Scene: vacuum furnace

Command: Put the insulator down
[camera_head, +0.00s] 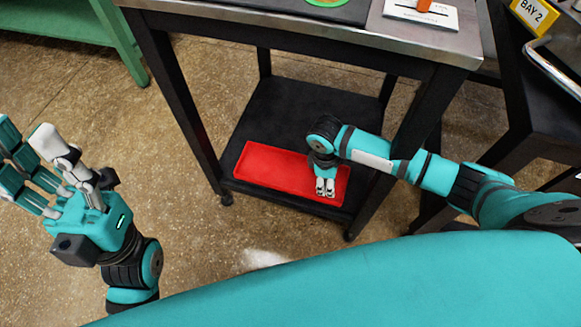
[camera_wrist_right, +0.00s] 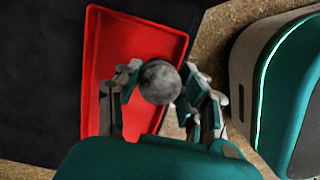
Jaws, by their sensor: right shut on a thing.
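The insulator (camera_wrist_right: 160,81) is a round, mottled grey piece in the right wrist view. My right gripper (camera_wrist_right: 160,92) is shut on it, with fingers on both sides. In the head view my right gripper (camera_head: 325,189) is over the right end of a red tray (camera_head: 262,165); the insulator is hidden there by the hand. The tray also shows behind the insulator in the right wrist view (camera_wrist_right: 118,50). I cannot tell whether the insulator touches the tray. My left gripper (camera_head: 35,165) is at the far left, fingers spread and empty, away from the cart.
The red tray lies on the black lower shelf (camera_head: 290,105) of a cart. The left part of the tray is empty. A "BAY 2" sign (camera_head: 535,13) is at the upper right.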

